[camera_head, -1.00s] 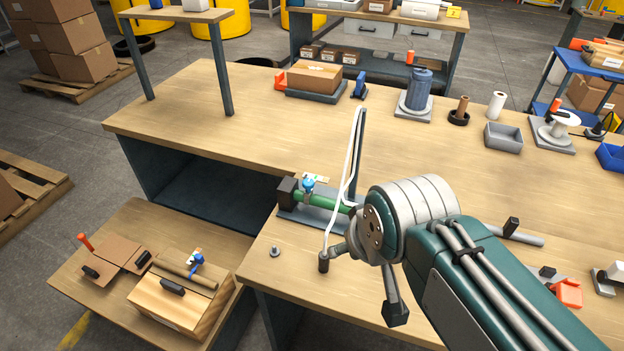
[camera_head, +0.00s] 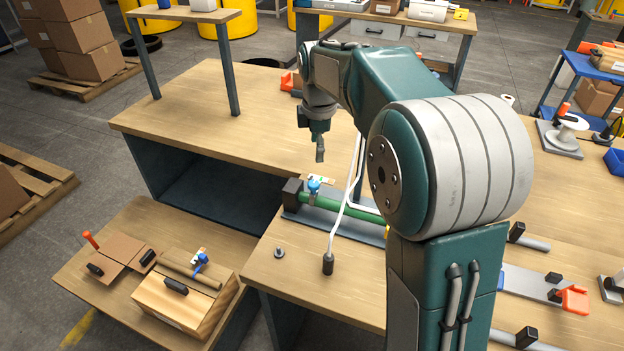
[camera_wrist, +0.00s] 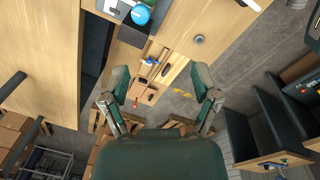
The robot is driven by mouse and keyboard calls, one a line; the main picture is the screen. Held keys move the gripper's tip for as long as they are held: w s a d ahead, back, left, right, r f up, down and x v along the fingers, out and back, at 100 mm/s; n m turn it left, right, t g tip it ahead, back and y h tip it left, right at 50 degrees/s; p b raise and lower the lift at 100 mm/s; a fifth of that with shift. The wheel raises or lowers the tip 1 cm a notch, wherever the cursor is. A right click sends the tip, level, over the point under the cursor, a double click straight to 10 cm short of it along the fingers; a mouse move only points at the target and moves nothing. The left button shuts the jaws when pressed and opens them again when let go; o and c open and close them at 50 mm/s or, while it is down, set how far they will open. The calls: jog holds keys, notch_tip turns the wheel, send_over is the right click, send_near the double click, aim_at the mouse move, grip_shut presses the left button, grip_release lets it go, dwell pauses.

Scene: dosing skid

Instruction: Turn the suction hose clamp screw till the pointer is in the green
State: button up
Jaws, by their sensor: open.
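A green hose (camera_head: 345,208) lies on a grey plate at the front of the bench, with a dark block at its left end. A blue clamp screw (camera_head: 314,186) stands on the hose, with a small pale card with green behind it. The card's markings and any pointer are too small to read. The blue clamp head also shows at the top of the wrist view (camera_wrist: 140,14). My gripper (camera_head: 320,152) hangs above the bench, just above and beyond the clamp in the head view, apart from it. In the wrist view its fingers are spread (camera_wrist: 160,75) with nothing between them.
A white bent tube (camera_head: 345,200) rises in front of the hose from a dark foot. A small metal knob (camera_head: 279,253) stands on the bench. A lower table (camera_head: 130,230) carries a wooden box (camera_head: 185,298) with another blue clamp. The bench's left top is clear.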

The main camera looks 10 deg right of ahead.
aim_at(313, 183)
jog(key=w+f+n, duration=0.1)
jog(key=f, duration=0.4)
jog(key=w+f+n, duration=0.1)
jog(key=w+f, duration=0.1)
jog(key=f, duration=0.3)
jog(key=w+f+n, duration=0.1)
jog(key=f, duration=0.4)
jog(key=shift+w+d+g, duration=0.2)
jog(key=shift+w+g, duration=0.1)
jog(key=shift+g, duration=0.1)
grip_shut()
